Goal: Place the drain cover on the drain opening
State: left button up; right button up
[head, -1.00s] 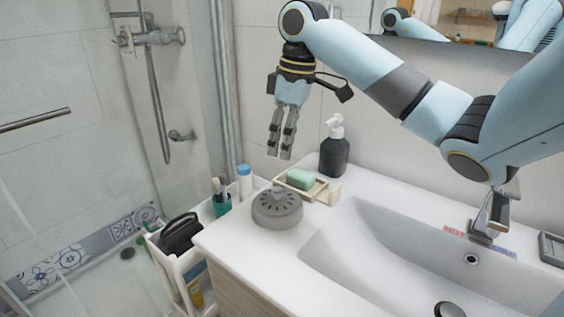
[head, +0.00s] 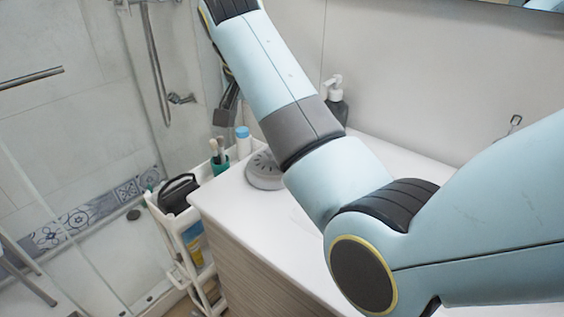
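The drain cover (head: 265,171) is a grey, round, slotted disc. It lies on the white counter near its left edge, partly hidden by my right arm. A dark round spot (head: 133,215) on the shower floor at the left looks like the drain opening; it is uncovered. My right arm comes in from the right and crosses the middle of the head view. Only a dark part at its wrist shows, above the cart; the fingers of that gripper are hidden. My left gripper is not in view.
A soap dispenser (head: 335,97) stands behind my arm. The arm hides most of the basin. A glass panel edge and rail (head: 30,77) are at left.

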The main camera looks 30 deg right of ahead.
send_over(267, 163)
notch_tip(267, 163, down, 4)
jog(key=shift+f, duration=0.25)
jog(key=x, duration=0.5)
jog(key=shift+s+d+f+p, duration=0.1)
jog(key=shift+s+f+p, duration=0.05)
jog(key=shift+s+p, duration=0.15)
jog(key=shift+c, duration=0.3)
